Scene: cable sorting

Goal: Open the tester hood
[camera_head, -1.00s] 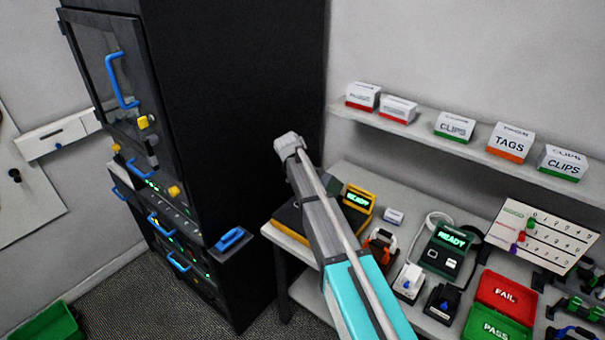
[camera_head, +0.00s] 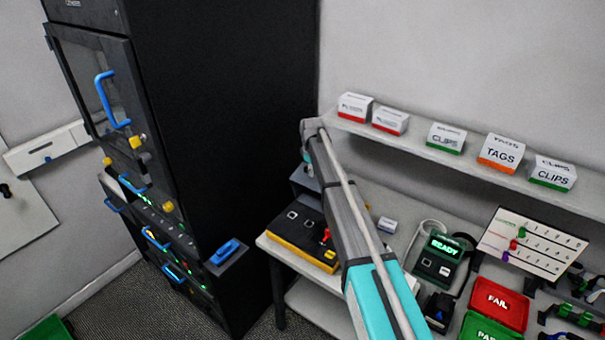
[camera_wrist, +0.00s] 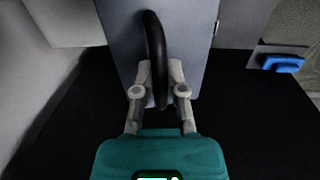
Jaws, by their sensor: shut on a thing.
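The tester (camera_head: 302,238) is a dark box with a yellow front edge at the left end of the bench. Its top with buttons and a small red part is uncovered. Its grey hood (camera_head: 303,180) stands raised at the back, partly hidden by my arm. In the wrist view the hood is a grey panel (camera_wrist: 120,40) with a curved black handle (camera_wrist: 154,40). My gripper (camera_wrist: 158,88) is shut on this handle. In the head view my gripper (camera_head: 312,150) is mostly hidden behind my wrist.
A tall black cabinet (camera_head: 230,120) with blue handles stands close on the left. A shelf (camera_head: 420,148) with labelled boxes runs above the bench. Another device reading READY (camera_head: 442,255) and red FAIL (camera_head: 497,300) and green PASS trays lie to the right.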

